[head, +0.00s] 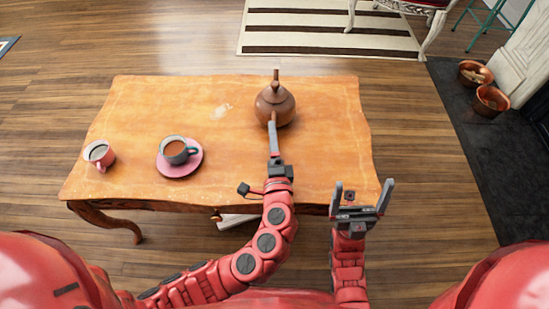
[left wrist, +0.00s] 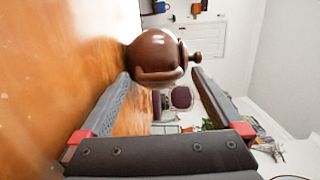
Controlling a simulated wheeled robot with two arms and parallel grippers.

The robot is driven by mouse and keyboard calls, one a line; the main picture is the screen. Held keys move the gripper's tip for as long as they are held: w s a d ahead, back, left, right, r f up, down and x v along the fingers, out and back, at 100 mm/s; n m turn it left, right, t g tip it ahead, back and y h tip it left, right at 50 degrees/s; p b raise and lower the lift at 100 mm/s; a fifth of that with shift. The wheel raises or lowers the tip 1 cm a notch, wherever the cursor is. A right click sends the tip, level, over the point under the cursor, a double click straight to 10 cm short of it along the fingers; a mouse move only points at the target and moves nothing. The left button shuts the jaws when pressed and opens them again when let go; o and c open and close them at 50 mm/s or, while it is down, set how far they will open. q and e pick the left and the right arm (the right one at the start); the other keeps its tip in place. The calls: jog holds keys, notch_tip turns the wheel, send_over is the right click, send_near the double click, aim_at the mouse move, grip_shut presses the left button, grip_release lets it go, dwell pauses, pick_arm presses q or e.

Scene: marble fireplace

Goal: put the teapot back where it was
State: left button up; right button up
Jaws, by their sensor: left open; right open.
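A round brown teapot (head: 275,104) with a knobbed lid stands upright on the wooden table (head: 225,145), toward its back right. My left gripper (head: 272,128) is open just in front of the teapot, at its near side. In the left wrist view the teapot (left wrist: 152,50) lies just ahead of the two spread fingertips, with its handle facing the gap between them. I cannot tell whether a finger touches it. My right gripper (head: 362,200) is open and empty near the table's front right corner.
A cup of brown drink (head: 175,151) stands on a pink saucer (head: 190,169) left of the middle. A pink mug (head: 106,161) stands near the left edge. The table's right side and back left are clear. Copper pots (head: 490,101) stand on the floor at right.

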pick_arm(q)
jog(key=s, duration=0.5)
jog(key=s+d, duration=0.1)
jog(key=s, duration=0.2)
jog(key=shift+s+p, duration=0.1)
jog(key=shift+p, duration=0.2)
jog(key=shift+s, duration=0.6)
